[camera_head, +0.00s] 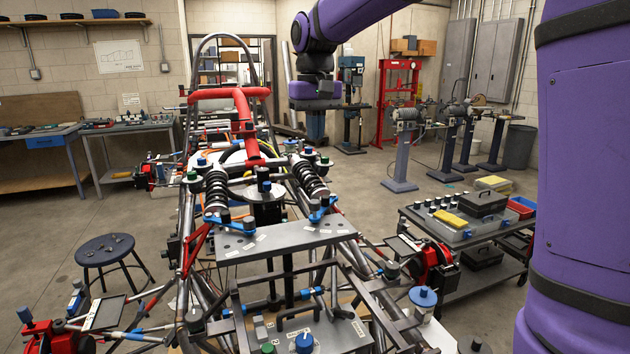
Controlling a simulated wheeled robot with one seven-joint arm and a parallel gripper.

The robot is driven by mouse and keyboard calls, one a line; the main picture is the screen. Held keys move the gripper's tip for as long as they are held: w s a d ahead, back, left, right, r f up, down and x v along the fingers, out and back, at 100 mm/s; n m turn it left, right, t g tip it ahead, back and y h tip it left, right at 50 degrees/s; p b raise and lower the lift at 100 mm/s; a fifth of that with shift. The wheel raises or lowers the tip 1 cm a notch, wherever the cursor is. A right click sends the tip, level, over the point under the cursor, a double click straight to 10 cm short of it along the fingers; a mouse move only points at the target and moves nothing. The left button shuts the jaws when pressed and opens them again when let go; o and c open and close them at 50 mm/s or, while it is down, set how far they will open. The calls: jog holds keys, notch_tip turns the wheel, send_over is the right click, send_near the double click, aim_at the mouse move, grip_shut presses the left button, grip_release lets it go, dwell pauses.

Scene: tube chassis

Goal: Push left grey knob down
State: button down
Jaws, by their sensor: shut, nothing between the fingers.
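The tube chassis (186,225) fills the middle of the view, with a grey plate (285,240) across it. A small dark grey knob (249,223) stands upright at the left of the plate. Another dark knob (325,202) stands near its right end. I cannot tell for certain which is the task's left grey knob. A grey box (338,334) with a black handle and a blue knob (304,343) sits low in front. My gripper (316,138) hangs from the purple arm at upper centre, shut and empty, pointing down. It appears above and apart from the knobs; its fingertips are small and unclear.
A red bent tube (243,108) and a grey roll hoop (196,58) rise behind the plate. Black coil springs (309,180) flank the middle. A cart (460,236) with cases stands right, a stool (104,250) left. Open floor lies behind the cart.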

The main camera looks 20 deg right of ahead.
aim_at(316, 202)
notch_tip(316, 202, down, 14)
jog(key=shift+r, duration=0.1)
dwell(0.5)
jog(key=shift+f, duration=1.2)
jog(key=shift+s, duration=0.1)
notch_tip(316, 202, up, 14)
jog(key=shift+r, duration=0.2)
